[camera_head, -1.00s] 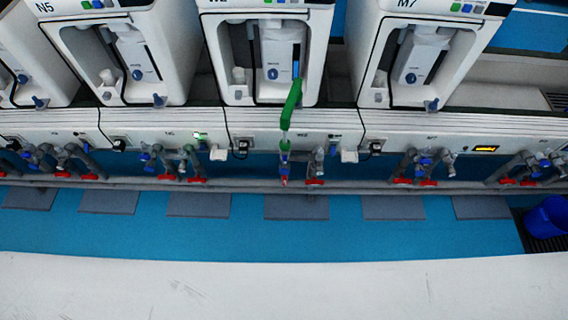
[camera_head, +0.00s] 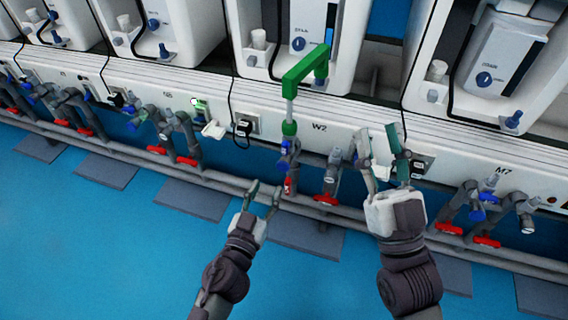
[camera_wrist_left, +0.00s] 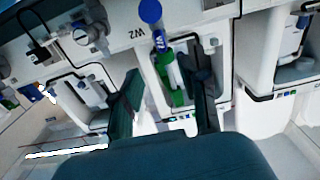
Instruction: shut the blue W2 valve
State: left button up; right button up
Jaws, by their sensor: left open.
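The blue W2 valve (camera_head: 287,146) sits on the grey pipe below a green fitting, left of the W2 label (camera_head: 320,127). In the left wrist view, the blue valve (camera_wrist_left: 151,12) is at the top, beside the upside-down W2 label (camera_wrist_left: 137,34). My left gripper (camera_head: 265,191) is open and empty, below and slightly left of the valve, apart from it. Its two dark green fingers frame the green fitting (camera_wrist_left: 165,62) in the left wrist view. My right gripper (camera_head: 378,133) is open and empty, right of the W2 label, near the white panel.
A grey rail (camera_head: 220,180) runs along the row. The blue floor (camera_head: 110,240) is clear.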

aim_at(284, 150)
pick_arm(q)
jog(key=x, duration=1.3)
jog(key=shift+w+d, duration=0.1)
jog(key=shift+w, duration=0.25)
grip_shut()
